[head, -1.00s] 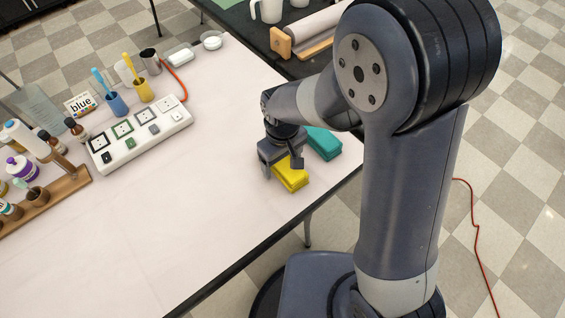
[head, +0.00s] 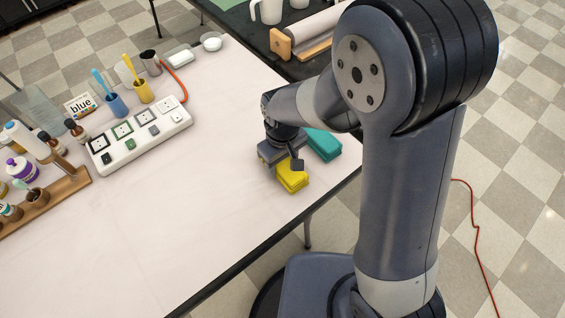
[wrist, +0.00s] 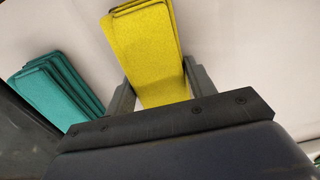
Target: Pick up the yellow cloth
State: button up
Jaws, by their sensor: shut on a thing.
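The yellow cloth (head: 292,179) is a folded stack near the right edge of the white table. It also shows in the wrist view (wrist: 148,50), upper middle, between my two fingers. My gripper (head: 284,163) is low over the table, its fingers closed on the sides of the yellow cloth; the wrist view shows the fingers (wrist: 158,92) one on each side of it. The cloth looks to be at table level; I cannot tell whether it is clear of the surface.
A folded teal cloth (head: 323,145) lies close beside the yellow one, towards the back. A white switch box (head: 140,134) and a wooden rack (head: 58,190) with bottles stand to the left. The front middle of the white table (head: 150,240) is clear.

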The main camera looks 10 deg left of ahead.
jog(key=shift+r, duration=0.1)
notch_tip(320, 180, up, 10)
jog(key=shift+f+p, duration=0.1)
jog(key=shift+p, duration=0.35)
